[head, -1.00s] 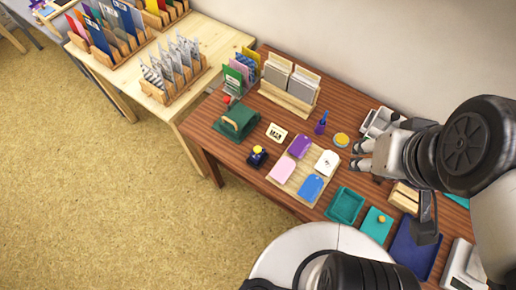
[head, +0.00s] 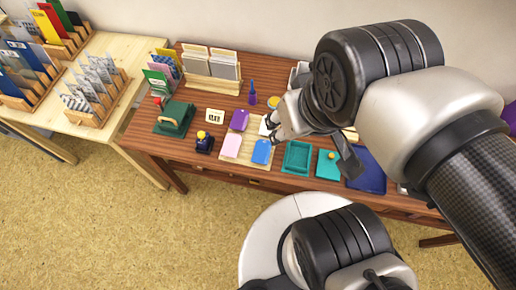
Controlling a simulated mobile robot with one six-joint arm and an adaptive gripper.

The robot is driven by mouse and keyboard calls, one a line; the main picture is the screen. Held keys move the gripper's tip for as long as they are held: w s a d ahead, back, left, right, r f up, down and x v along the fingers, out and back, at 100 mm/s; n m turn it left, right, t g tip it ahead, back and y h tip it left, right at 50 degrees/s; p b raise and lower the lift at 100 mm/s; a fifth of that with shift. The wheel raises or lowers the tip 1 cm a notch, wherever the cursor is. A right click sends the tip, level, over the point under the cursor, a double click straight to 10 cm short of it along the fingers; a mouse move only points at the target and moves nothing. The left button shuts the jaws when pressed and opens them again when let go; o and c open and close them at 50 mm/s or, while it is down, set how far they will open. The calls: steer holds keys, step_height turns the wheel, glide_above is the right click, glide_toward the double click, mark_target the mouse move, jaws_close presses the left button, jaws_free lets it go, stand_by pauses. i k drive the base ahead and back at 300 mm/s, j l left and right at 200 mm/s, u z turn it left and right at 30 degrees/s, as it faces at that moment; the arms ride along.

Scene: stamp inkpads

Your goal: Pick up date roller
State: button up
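A small dark blue stamp with a yellow knob (head: 204,142) stands near the front edge of the brown table, left of the tag board. It looks like the date roller, but it is too small to be sure. My gripper (head: 270,128) is over the right part of the tag board, to the right of the stamp and apart from it. Its fingers look spread, with nothing seen between them. The gripper partly covers a white tag (head: 264,127).
The wooden board (head: 231,160) carries purple, pink and blue tags. A green handled block (head: 174,118), a small number card (head: 215,116) and a purple stamp (head: 252,93) stand around it. A teal tray (head: 297,157) lies to the right. Card racks (head: 212,69) stand behind.

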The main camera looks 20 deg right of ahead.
mark_target(204, 145)
steer(key=i+j+z, duration=0.15)
steer(key=j, duration=0.3)
steer(key=j+z, duration=0.1)
steer(key=j, duration=0.35)
steer(key=i+j+z, duration=0.15)
steer(key=j, duration=0.35)
